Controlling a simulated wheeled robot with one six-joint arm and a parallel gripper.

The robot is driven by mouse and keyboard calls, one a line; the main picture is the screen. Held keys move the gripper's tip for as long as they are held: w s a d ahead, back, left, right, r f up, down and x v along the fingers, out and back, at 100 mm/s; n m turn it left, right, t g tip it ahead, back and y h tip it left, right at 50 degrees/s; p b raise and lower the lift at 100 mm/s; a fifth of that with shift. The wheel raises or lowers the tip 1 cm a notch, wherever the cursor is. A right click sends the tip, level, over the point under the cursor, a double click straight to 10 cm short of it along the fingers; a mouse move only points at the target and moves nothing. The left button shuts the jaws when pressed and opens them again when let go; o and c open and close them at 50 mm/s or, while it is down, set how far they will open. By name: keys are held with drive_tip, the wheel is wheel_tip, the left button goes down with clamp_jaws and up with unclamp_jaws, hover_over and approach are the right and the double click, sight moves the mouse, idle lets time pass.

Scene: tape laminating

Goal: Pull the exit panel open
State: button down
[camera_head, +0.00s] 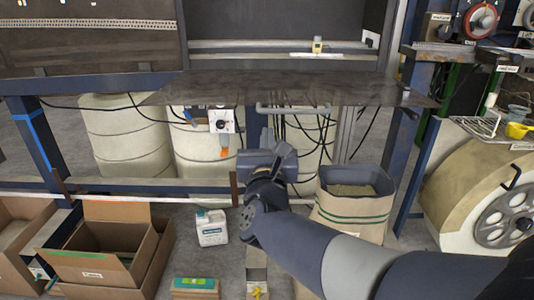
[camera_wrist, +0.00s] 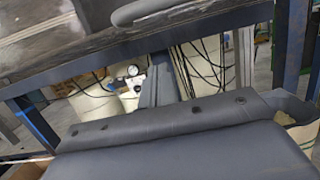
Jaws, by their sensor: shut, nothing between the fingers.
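The dark, worn panel (camera_head: 300,87) spans the machine front below the opening, and I take it to be the exit panel. A grey bar handle (camera_head: 293,109) shows at its lower edge. In the wrist view, the panel (camera_wrist: 65,40) crosses the upper left and part of a rounded grey bar (camera_wrist: 140,12) shows at the top. My gripper (camera_head: 268,158) is below the handle in the head view, apart from it in the picture, and shut with nothing held. Its grey body (camera_wrist: 180,150) fills the bottom of the wrist view, hiding what lies beneath.
Several pale drums (camera_head: 124,135) and black cables stand behind the blue frame. Open cardboard boxes (camera_head: 105,250) are at lower left, with a white jug (camera_head: 211,228) beside them. A tan sack (camera_head: 355,205) and a large reel (camera_head: 500,215) are at right.

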drive_tip(key=shift+w+r+p, duration=0.3)
drive_tip(key=shift+r+p, duration=0.1)
drive_tip(key=shift+r, duration=0.7)
drive_tip(key=shift+w+r+p, duration=0.25)
drive_tip(key=shift+r+p, duration=0.1)
drive_tip(key=shift+r, duration=0.7)
wheel_tip(320, 180, up, 6)
drive_tip(key=g+p, duration=0.2)
drive_tip(key=p, duration=0.5)
drive_tip(key=shift+w+r+p, duration=0.15)
drive_tip(key=shift+r+p, duration=0.05)
drive_tip(key=shift+p, duration=0.1)
drive_tip(key=shift+f, duration=0.1)
drive_tip(key=s+f+b, duration=0.4)
drive_tip(key=s+b, duration=0.1)
drive_tip(key=s, duration=0.5)
drive_tip(key=shift+s+f, duration=0.2)
drive_tip(key=shift+s, duration=0.2)
